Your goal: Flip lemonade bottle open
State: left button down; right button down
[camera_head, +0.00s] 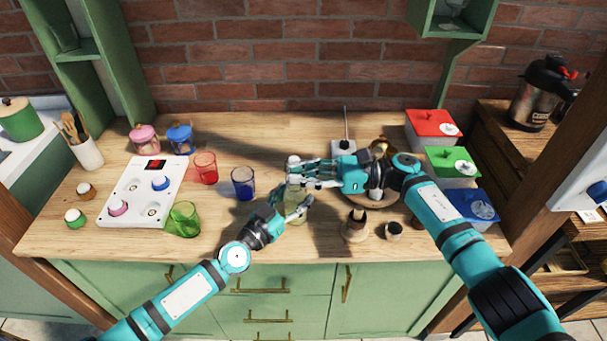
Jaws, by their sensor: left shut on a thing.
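The lemonade bottle (297,219), pale and see-through with a light top, stands upright near the middle of the wooden table. My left gripper (294,208) is shut on its lower body from the front left. My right gripper (298,174) comes in from the right, its fingers level with the bottle's upper part, close beside or around it. These fingers overlap the bottle, so I cannot tell whether they touch it or how far they are closed. Much of the bottle is hidden behind both grippers, and the state of its top is unclear.
Red (205,167), blue (243,183) and green (183,219) glasses stand left of the bottle, near a white panel (132,183). Small wooden-looking items (355,226) stand at right, below my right arm. Red (433,122), green (452,162) and blue (479,207) boxes line the right edge.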

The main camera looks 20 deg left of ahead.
jog(key=shift+w, duration=0.1)
jog(key=shift+w+r, duration=0.1)
jog(key=shift+w, duration=0.1)
jog(key=shift+a, duration=0.1)
jog(key=shift+w+a+r, duration=0.2)
jog(key=shift+w+r, duration=0.15)
jog(key=shift+w, duration=0.2)
jog(key=shift+w+a+r, duration=0.15)
jog(key=shift+w+r, duration=0.2)
jog(key=shift+w, duration=0.2)
jog(key=shift+s, duration=0.1)
dwell(0.5)
jog(key=shift+s+d, duration=0.2)
jog(key=shift+s, duration=0.3)
jog(key=w+d+r, duration=0.2)
jog(key=d, duration=0.4)
jog(key=shift+d, duration=0.35)
